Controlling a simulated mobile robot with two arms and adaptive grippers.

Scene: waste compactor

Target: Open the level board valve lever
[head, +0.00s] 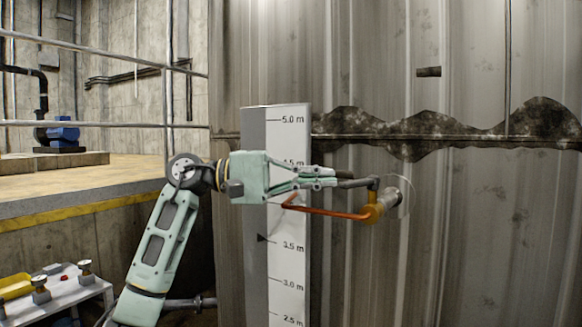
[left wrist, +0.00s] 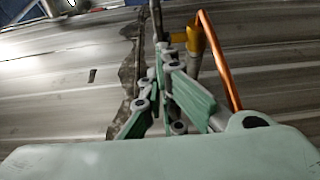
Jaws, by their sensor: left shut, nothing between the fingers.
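The orange valve lever (head: 325,212) runs roughly level from the yellow valve body (head: 373,210) leftward across the level board (head: 290,260), and its end is bent. The valve sits on a pipe stub at the metal wall. My left gripper (head: 333,177) reaches in from the left, above the lever, with its fingers shut and empty. Its tips are close to a dark pipe (head: 355,183) joined to the valve; I cannot tell if they touch. In the left wrist view the lever (left wrist: 222,65) and valve body (left wrist: 195,38) are right of the fingers. My right gripper is not in view.
The corrugated metal wall (head: 470,240) stands close behind the valve. A railing (head: 100,124) and raised concrete platform (head: 90,181) are at left. A small table (head: 70,290) with several valve-like fittings is at lower left. The space below the lever looks clear.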

